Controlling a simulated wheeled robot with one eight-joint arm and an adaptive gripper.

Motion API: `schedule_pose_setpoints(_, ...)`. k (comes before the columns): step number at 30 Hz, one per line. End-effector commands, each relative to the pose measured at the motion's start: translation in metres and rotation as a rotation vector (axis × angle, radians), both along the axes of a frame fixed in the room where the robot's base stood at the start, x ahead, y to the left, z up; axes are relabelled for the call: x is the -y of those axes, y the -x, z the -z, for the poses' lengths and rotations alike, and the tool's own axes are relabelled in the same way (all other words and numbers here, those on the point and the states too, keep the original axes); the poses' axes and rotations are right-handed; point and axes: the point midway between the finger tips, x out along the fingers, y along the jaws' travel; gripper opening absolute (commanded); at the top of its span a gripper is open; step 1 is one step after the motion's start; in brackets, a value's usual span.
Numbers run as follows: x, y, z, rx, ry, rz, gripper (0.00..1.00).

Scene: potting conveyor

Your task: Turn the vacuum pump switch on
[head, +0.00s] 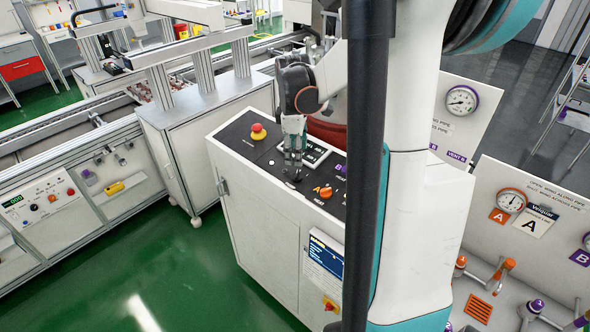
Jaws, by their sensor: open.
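My gripper (293,172) points down over the black top panel (235,140) of a white cabinet in the head view. Its fingers are open, with tips close above or at the panel; I cannot tell whether they touch it. No switch can be read as the vacuum pump switch. A small dark control may be hidden at the fingertips. A red mushroom button on a yellow base (258,132) is at the panel's left.
A display (312,153) lies behind the fingers. A red-and-yellow rotary switch (330,304) is on the cabinet's front, below a blue-screened panel (325,258). Gauge boards (520,200) stand at the right. The conveyor (70,150) runs at left. Green floor (190,270) is clear.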

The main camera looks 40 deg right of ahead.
Motion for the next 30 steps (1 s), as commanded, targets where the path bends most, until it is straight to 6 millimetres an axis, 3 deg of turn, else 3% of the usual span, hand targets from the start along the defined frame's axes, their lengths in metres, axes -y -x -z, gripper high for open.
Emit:
schedule_pose_setpoints(9,0.007,-0.006,0.063,0.001,-0.001,0.001,0.49)
schedule_pose_setpoints(15,0.01,-0.008,0.087,0.001,-0.001,0.0,0.49)
schedule_pose_setpoints(28,0.011,-0.008,0.095,0.001,-0.001,0.0,0.49)
schedule_pose_setpoints(30,0.011,-0.008,0.095,0.001,-0.001,0.0,0.36)
